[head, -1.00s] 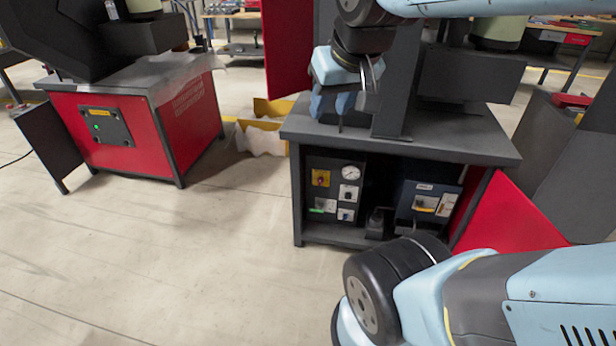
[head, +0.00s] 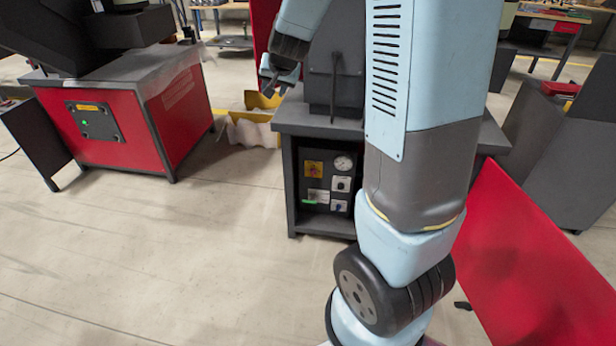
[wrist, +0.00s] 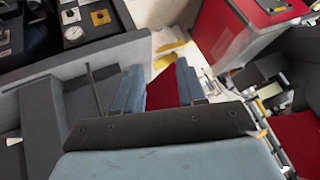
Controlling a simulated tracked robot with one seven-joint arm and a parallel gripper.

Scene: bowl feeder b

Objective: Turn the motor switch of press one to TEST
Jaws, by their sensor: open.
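A dark control panel (head: 326,183) sits inside the open-fronted middle machine (head: 300,122). It has a yellow plate with a red knob (head: 313,169), a round gauge (head: 343,162), and white-plated switches, an upper one (head: 341,184) and a lower one (head: 339,206). Their lettering is too small to read, so I cannot tell which is the motor switch or where it points. My gripper (head: 273,80) is open and empty, above the machine's left top edge. In the wrist view its two blue fingers (wrist: 160,80) are apart, and the panel's gauge (wrist: 74,32) shows at upper left.
My arm hides the right half of the middle machine. A red panel (head: 520,260) slants out at right. A red machine with a green light (head: 85,122) stands at left. A yellow bin (head: 255,130) lies behind.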

